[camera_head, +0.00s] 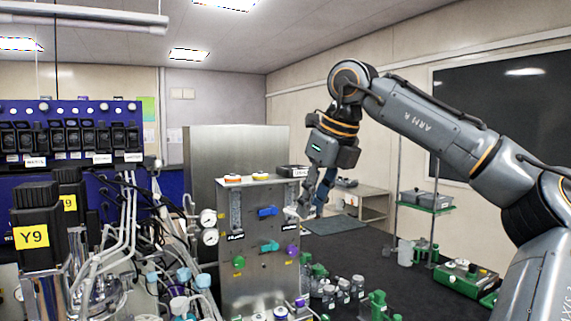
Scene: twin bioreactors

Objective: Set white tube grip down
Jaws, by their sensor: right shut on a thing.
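My right gripper (314,198) hangs down from its arm at the centre, beside the upper right edge of the metal valve panel. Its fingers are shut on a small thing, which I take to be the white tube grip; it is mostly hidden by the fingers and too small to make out. A small pale piece (291,213) shows just left of the fingertips, but I cannot tell whether it is the grip or a part of the panel. My left gripper is not in view.
The metal panel (258,290) carries coloured valve handles. Pressure gauges (209,217) and tangled tubing crowd its left. Several small bottles (343,291) stand to its right on the dark surface. A green box (465,276) lies at right. Dark surface (350,250) behind the bottles looks clear.

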